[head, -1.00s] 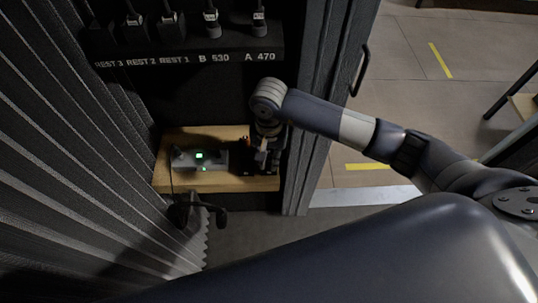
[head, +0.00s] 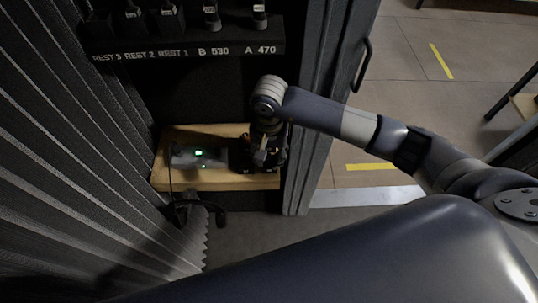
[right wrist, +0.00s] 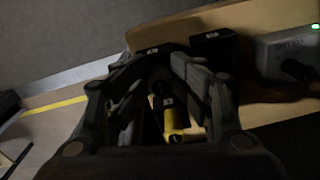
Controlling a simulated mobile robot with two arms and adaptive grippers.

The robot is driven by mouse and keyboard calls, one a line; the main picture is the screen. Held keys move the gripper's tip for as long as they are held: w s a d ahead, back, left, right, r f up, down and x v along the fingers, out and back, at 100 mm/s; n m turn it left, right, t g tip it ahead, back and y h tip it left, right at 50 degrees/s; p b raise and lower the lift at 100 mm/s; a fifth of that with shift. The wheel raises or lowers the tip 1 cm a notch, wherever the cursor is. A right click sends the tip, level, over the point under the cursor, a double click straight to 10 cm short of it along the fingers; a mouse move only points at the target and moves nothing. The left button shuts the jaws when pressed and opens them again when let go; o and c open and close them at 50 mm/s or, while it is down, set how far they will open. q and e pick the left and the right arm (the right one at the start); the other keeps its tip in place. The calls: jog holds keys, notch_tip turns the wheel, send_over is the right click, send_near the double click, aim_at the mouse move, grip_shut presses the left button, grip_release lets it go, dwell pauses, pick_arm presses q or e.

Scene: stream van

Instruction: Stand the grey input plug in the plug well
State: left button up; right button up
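My right gripper (head: 262,158) is low over the right end of a wooden shelf, pointing down. In the right wrist view its fingers (right wrist: 168,75) stand around a yellow and black piece with a small white label (right wrist: 173,122); shadow hides whether they touch it. A black block (right wrist: 213,48) with a small label stands just beyond the fingers. I cannot make out a grey plug for certain, nor which dark part is the plug well. My left gripper is not in view.
A grey box (head: 199,157) with green lights sits left of the gripper on the wooden shelf (head: 215,183). Above is a black rack (head: 185,47) marked REST 3 to A 470, holding several plugs. A ribbed dark curtain and a door frame (head: 310,120) flank the shelf.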

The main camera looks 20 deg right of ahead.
aim_at(269, 155)
jog(key=shift+s+d+f, duration=0.1)
jog(key=shift+s+f, duration=0.2)
jog(key=shift+f, duration=0.1)
jog(key=shift+r+p, duration=0.25)
jog(key=shift+p, duration=0.25)
jog(key=shift+r+p, duration=0.35)
jog(key=shift+p, duration=0.1)
notch_tip(269, 155, up, 12)
jog(key=b, duration=0.4)
jog(key=shift+w+r, duration=0.2)
jog(key=shift+w, duration=0.05)
